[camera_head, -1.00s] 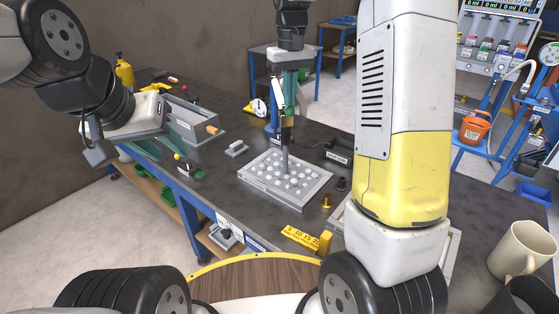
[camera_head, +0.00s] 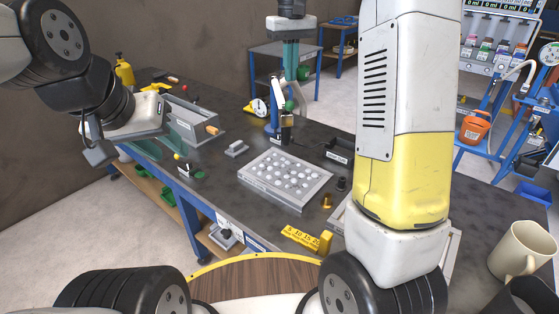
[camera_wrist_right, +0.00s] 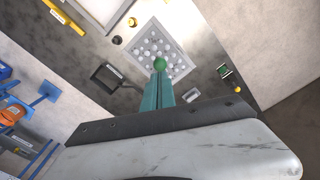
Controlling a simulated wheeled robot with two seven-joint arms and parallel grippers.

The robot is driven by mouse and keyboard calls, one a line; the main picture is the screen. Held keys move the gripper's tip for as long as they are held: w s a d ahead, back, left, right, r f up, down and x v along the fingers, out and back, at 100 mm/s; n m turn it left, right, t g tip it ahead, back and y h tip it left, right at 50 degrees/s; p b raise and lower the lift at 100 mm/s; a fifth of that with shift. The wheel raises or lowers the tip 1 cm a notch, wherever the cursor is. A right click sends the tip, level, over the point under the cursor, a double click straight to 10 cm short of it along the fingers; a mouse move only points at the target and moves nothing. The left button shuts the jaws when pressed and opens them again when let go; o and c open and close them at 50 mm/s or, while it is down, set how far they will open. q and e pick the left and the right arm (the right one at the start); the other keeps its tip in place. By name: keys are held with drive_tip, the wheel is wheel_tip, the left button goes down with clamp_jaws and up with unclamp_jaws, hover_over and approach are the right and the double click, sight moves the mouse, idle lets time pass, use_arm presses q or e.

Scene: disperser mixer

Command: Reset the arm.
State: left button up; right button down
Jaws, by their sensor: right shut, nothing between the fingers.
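My right gripper (camera_head: 290,90) hangs pointing down behind and above the grey rack (camera_head: 285,206). Its green fingers are shut, with nothing seen between them. In the right wrist view, the closed fingers (camera_wrist_right: 160,85) point towards the rack (camera_wrist_right: 143,30). A small green ball (camera_wrist_right: 160,63) shows at their tips; I cannot tell whether it touches them. The rack holds many whitish round pieces. My left gripper (camera_head: 152,152) is over the table's far left part, pointing down and right. Its green fingers are partly hidden, and their opening is unclear.
A black tray (camera_head: 338,155) is right of the rack, with a yellow block (camera_head: 300,237) in front. A cream mug (camera_head: 522,250) is at the right.

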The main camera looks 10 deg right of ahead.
drive_tip(key=s+d+r+m+t+y, duration=0.1)
drive_tip(key=s+t, duration=0.1)
drive_tip(key=s, duration=0.5)
drive_tip(key=s+d+r+t+y, duration=0.1)
drive_tip(key=s+d, duration=0.1)
drive_tip(key=s, duration=0.5)
drive_tip(key=s+f+m+t, duration=0.1)
drive_tip(key=s+f+t, duration=0.2)
drive_tip(key=s, duration=0.9)
wheel_tip(320, 180, down, 3)
drive_tip(key=shift+a+f, duration=0.15)
drive_tip(key=shift+a, duration=0.2)
